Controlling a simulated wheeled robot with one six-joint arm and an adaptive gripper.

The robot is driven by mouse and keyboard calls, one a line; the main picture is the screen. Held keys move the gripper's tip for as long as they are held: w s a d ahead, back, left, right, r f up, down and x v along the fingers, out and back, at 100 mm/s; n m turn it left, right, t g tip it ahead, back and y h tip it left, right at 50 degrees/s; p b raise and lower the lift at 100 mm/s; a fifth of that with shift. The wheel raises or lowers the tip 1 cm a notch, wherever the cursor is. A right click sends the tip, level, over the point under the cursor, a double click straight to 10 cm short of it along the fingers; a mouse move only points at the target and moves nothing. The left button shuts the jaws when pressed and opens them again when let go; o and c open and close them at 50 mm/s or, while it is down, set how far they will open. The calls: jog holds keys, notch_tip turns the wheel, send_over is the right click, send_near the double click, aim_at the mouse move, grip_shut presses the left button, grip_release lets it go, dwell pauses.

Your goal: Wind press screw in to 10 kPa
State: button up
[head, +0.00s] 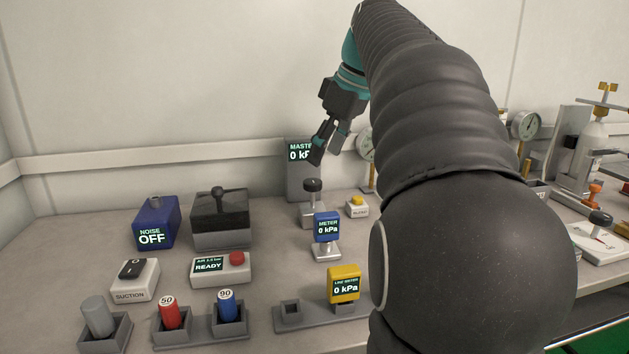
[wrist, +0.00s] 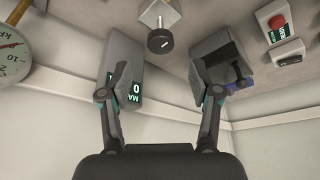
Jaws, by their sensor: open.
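The press screw (head: 312,186) has a round black knob on a pale metal block, standing in front of the grey master display. The wrist view shows its knob (wrist: 160,42) near the top centre, beyond and between my fingertips. My gripper (head: 328,147) is open and empty, above the knob and apart from it. Its two fingers (wrist: 159,68) are spread wide in the wrist view. The master display (head: 297,153) reads 0, its text partly covered by my gripper. A gauge dial (wrist: 12,52) shows at the left of the wrist view, cut off.
A yellow-button box (head: 357,207) stands right of the press screw. A blue meter (head: 327,227) and a yellow line meter (head: 344,284), both 0 kPa, stand in front. Left are the noise box (head: 155,222) and a lever box (head: 219,217). My arm hides the bench's middle right.

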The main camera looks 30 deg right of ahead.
aim_at(313, 180)
jog(key=shift+b+x, duration=0.5)
jog(key=shift+x, duration=2.65)
jog(key=c, duration=1.1)
